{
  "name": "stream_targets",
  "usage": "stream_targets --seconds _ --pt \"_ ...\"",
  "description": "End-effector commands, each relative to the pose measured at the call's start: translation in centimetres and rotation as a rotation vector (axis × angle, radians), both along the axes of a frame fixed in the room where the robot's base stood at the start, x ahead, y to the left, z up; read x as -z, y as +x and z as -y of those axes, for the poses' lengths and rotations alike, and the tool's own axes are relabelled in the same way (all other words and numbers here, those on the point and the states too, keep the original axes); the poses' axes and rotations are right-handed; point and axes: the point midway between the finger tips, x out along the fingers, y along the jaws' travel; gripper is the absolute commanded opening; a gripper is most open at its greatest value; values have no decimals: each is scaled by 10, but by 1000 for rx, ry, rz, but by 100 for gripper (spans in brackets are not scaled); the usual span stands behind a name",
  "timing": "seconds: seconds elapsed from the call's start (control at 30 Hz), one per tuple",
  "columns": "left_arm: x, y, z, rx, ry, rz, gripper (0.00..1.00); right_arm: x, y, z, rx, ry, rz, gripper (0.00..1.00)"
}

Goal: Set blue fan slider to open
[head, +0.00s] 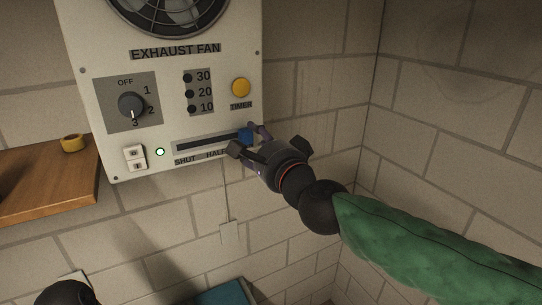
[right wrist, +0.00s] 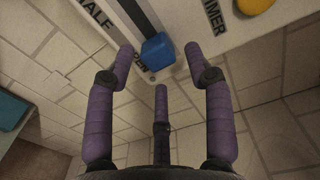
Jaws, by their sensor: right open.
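The exhaust fan panel (head: 210,120) is white and hangs on the block wall. Its blue slider (head: 246,136) sits at the right end of the dark horizontal slot (head: 205,142), past the SHUT and HALF labels. In the right wrist view, the blue slider (right wrist: 157,48) is beside a partly hidden label that looks like OPEN. My right gripper (head: 248,141) is open, its fingers spread around the slider; in the right wrist view its purple fingertips (right wrist: 158,62) stand either side of it, with a gap showing. Whether any finger touches it is unclear. My left gripper does not show.
A wooden shelf (head: 45,180) with a yellow roll (head: 73,143) is at left. The right wall is bare.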

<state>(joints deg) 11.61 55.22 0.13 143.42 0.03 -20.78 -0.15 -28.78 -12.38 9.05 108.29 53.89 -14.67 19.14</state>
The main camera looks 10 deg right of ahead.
Motion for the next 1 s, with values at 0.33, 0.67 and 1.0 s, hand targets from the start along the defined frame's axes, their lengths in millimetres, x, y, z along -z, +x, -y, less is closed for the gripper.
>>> stream_targets --seconds 0.33,0.67,1.0 --pt "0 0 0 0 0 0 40 0 -66 22 -1 4 2 53" --pt "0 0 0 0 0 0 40 0 -90 31 1 2 0 53" --pt "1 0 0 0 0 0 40 3 -89 30 1 -3 -2 53"
